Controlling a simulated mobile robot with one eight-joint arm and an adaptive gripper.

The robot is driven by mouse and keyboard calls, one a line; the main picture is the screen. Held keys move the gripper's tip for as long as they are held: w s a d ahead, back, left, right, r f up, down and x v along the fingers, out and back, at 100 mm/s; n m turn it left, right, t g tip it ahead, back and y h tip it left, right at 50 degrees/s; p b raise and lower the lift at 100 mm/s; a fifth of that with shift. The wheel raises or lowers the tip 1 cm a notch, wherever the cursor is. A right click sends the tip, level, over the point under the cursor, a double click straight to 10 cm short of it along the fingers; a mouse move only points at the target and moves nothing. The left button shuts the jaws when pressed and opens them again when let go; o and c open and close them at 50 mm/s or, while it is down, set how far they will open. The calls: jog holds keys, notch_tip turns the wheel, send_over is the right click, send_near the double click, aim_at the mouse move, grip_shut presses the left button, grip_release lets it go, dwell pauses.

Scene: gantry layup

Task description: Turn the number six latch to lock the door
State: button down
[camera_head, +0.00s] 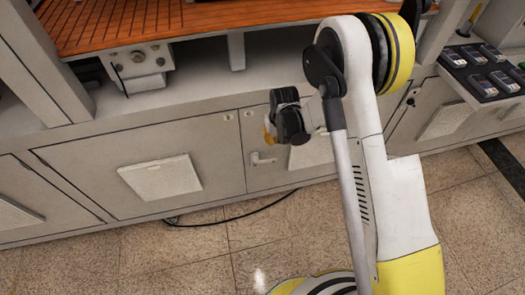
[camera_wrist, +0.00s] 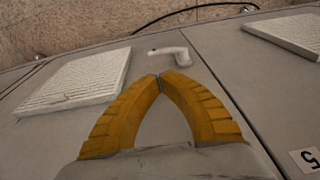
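A light grey lever latch (camera_head: 262,158) sits on the grey cabinet door just right of the door seam in the head view. Its lever lies roughly horizontal. It also shows in the wrist view (camera_wrist: 172,54), just beyond my fingertips. My gripper (camera_wrist: 160,77) has two orange fingers whose tips meet, with nothing between them. In the head view my gripper (camera_head: 268,130) is in front of the cabinet, just above the latch, partly hidden by my wrist. Contact with the latch cannot be told. No number six is readable.
White vent panels (camera_head: 160,177) are on the doors. A black cable (camera_head: 230,215) lies on the tiled floor. An orange slatted worktop (camera_head: 130,22) is above; a tray of devices (camera_head: 482,75) is at right.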

jog(key=f+b, duration=0.2)
jog(key=f, duration=0.2)
jog(key=w+a+f+b, duration=0.1)
jog(key=f+b, duration=0.1)
jog(key=f, duration=0.3)
jog(key=w+f+b, duration=0.1)
jog(key=f+b, duration=0.1)
jog(key=f, duration=0.3)
jog(key=shift+w+a+f, duration=0.15)
jog(key=shift+w+f, duration=0.1)
jog(key=shift+f+y, duration=0.1)
jog(key=shift+y, duration=0.3)
